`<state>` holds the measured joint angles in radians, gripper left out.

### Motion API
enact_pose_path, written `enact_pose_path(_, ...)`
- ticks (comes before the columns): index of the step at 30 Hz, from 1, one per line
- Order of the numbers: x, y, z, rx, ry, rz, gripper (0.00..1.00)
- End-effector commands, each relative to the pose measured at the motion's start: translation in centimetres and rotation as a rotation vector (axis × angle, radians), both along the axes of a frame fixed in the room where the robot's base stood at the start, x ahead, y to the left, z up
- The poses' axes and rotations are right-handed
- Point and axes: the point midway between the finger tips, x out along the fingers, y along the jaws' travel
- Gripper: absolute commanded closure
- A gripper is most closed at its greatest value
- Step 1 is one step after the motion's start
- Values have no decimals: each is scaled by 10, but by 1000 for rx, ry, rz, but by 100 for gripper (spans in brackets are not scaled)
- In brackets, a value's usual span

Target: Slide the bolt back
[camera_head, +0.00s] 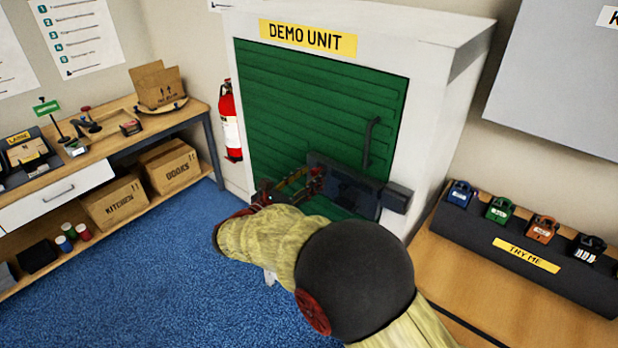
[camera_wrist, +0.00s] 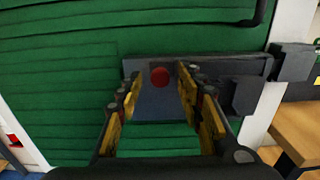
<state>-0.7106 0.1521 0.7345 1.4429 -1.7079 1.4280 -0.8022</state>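The bolt (camera_head: 346,183) is a dark bar assembly low on the green door (camera_head: 318,92) of the demo unit. Its right end reaches a dark block (camera_head: 398,196) on the white frame. In the wrist view the dark bolt plate (camera_wrist: 235,67) crosses ahead, with a round red knob (camera_wrist: 160,76) on it. My gripper (camera_wrist: 158,90) is open, its yellow-padded fingers on either side of the knob in the picture. I cannot tell whether they touch it. In the head view my gripper (camera_head: 300,184) is at the bolt's left end, partly hidden by my arm.
A dark curved handle (camera_head: 370,142) stands on the door above the bolt. A red fire extinguisher (camera_head: 230,120) hangs left of the unit. A wooden bench (camera_head: 190,112) is at left, and a padlock display (camera_head: 525,250) at right. Blue carpet (camera_head: 170,265) is clear at left.

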Motion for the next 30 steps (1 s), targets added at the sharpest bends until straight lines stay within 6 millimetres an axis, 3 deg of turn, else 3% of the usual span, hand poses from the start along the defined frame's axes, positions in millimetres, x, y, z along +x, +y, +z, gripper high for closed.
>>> enact_pose_path(18,0,0,0,0,0,0,99)
enact_pose_path(30,0,0,-1,1,1,0,100)
